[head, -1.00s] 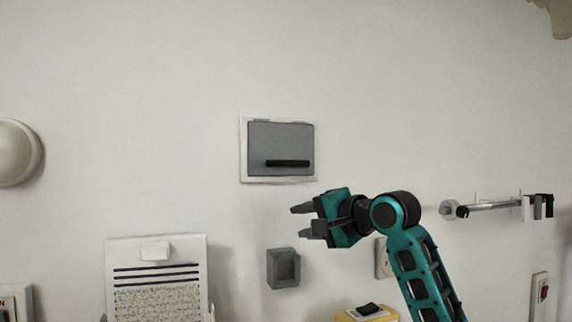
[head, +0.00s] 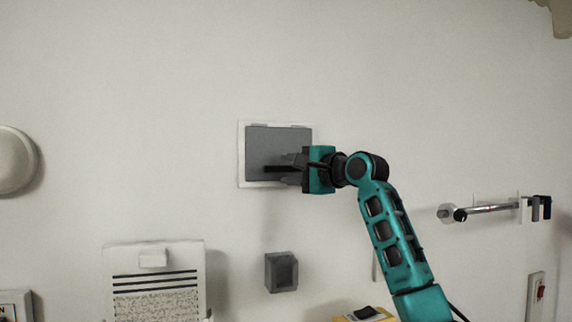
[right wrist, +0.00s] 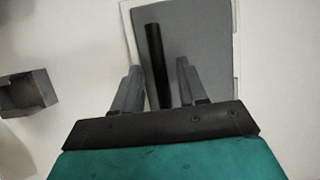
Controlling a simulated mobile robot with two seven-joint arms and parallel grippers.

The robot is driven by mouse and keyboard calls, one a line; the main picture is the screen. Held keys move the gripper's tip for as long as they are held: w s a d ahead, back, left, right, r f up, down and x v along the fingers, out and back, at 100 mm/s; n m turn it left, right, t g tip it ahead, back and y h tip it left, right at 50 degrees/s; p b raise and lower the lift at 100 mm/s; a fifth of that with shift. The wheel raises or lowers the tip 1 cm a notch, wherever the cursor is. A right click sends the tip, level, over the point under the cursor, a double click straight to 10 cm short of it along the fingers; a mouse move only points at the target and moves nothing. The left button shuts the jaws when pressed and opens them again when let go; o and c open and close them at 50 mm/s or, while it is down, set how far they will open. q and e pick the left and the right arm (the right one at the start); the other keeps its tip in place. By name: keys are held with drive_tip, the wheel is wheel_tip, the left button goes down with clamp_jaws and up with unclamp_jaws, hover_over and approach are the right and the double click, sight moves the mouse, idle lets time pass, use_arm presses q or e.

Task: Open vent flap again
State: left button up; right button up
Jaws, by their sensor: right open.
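The vent flap (head: 266,142) is a grey panel in a white frame on the wall, and it looks shut. Its black bar handle (head: 273,169) runs along the lower part. My right gripper (head: 292,167) is at the right end of the handle and hides that end in the head view. In the right wrist view, the handle (right wrist: 155,60) lies between the two open fingers of the gripper (right wrist: 158,85), with a gap on each side. The flap (right wrist: 196,40) fills the background there. My left gripper is not in view.
A small grey box (head: 281,272) is fixed to the wall below the flap. A white panel with black lines (head: 155,275) is at lower left. A metal rail (head: 490,209) sticks out at right. The wall above the flap is clear.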

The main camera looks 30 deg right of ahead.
drive_tip(key=shift+w+a, duration=0.15)
drive_tip(key=shift+w, duration=0.8)
clamp_jaws()
